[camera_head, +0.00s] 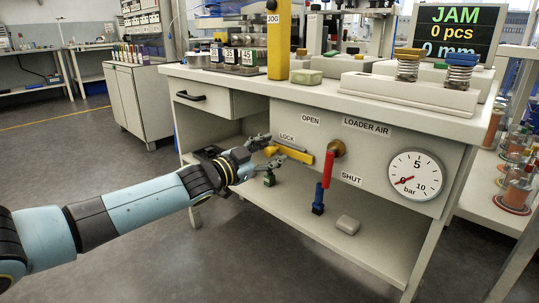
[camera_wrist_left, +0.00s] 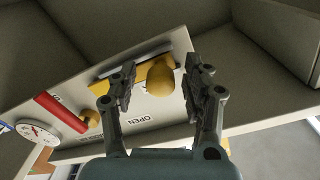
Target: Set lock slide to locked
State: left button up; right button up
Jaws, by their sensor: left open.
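The lock slide (camera_head: 296,155) is a yellow bar in a grey rail on the bench's front panel, below the LOCK label (camera_head: 287,137). In the left wrist view the slide (camera_wrist_left: 102,88) shows partly, with its round yellow knob (camera_wrist_left: 160,78) in front. My left gripper (camera_head: 268,151) is at the slide's left end in the head view. In the left wrist view it (camera_wrist_left: 160,72) is open, with one finger on each side of the knob. I see no clear contact. My right gripper is not in view.
Right of the slide, a red valve lever (camera_head: 328,169) hangs down beside the SHUT label (camera_head: 351,178). A pressure gauge (camera_head: 415,175) reads near 0. A small green-and-black item (camera_head: 269,179), a blue item (camera_head: 318,199) and a grey block (camera_head: 348,225) are on the lower shelf.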

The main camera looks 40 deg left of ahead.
aim_at(291, 153)
pick_arm(q)
grip_shut()
dwell(0.3)
jog(key=shift+d, duration=0.1)
jog(key=d+p, duration=0.1)
jog(key=d, duration=0.2)
jog(key=shift+s+r, duration=0.1)
jog(key=shift+s, duration=0.05)
jog(key=shift+d, duration=0.3)
jog(key=shift+f, duration=0.2)
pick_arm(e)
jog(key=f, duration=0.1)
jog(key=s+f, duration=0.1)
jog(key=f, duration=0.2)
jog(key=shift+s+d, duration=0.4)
pick_arm(q)
grip_release()
jog(key=shift+d+r, duration=0.1)
jog(key=shift+d, duration=0.05)
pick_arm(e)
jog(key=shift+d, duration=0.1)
